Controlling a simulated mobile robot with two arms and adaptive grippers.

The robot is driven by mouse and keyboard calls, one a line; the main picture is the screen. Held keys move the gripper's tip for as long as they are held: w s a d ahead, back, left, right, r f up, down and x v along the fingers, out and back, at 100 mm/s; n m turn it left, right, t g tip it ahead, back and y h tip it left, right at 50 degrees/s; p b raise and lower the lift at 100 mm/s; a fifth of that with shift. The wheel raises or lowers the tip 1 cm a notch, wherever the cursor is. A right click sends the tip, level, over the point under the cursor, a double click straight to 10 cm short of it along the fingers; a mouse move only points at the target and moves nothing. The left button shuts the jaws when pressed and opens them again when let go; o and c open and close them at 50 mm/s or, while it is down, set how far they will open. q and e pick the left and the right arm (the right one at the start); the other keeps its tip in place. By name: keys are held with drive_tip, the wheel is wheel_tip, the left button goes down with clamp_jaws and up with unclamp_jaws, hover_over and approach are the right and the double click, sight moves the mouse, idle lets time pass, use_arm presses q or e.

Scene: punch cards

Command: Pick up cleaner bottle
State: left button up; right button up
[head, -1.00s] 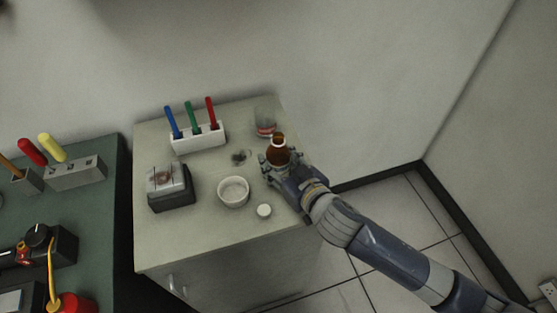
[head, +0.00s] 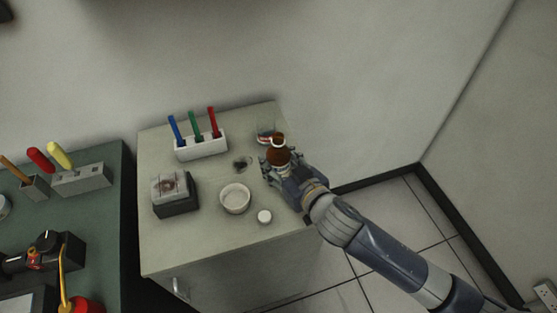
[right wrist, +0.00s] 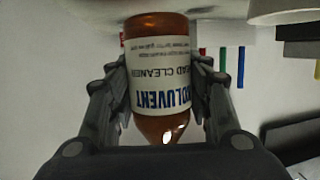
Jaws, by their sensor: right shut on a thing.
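The cleaner bottle (head: 279,157) is brown with a pale rim at its neck. It is upright at the right side of the pale cabinet top. In the right wrist view the bottle (right wrist: 158,75) appears upside down, with a white label reading partly "CLEANER". My right gripper (head: 276,162) is shut around the bottle, with fingers (right wrist: 163,92) on both sides of it. The fingers hide the bottle's lower part in the head view, so I cannot tell how far its base is from the surface. My left gripper is not in view.
A clear glass (head: 265,132) stands just behind the bottle. The cabinet top (head: 215,240) also holds a pen rack (head: 201,147), a box (head: 174,193), a white bowl (head: 235,198) and a small white cap (head: 264,216). A green table (head: 100,210) is at the left.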

drive_tip(key=s+a, duration=0.1)
drive_tip(key=s, duration=0.2)
drive_tip(key=s+a+r, duration=0.1)
drive_tip(key=s, duration=0.3)
drive_tip(key=s+a+p, duration=0.1)
drive_tip(key=s+a, duration=0.1)
drive_tip(key=s, duration=0.2)
drive_tip(key=shift+s+r, duration=0.25)
drive_tip(key=shift+r, duration=0.1)
drive_tip(key=shift+s+a+r, duration=0.1)
drive_tip(key=shift+s+a, duration=0.2)
drive_tip(key=shift+s, duration=0.6)
drive_tip(key=shift+s+a+r, duration=0.1)
drive_tip(key=shift+s+a, duration=0.2)
drive_tip(key=shift+s, duration=0.55)
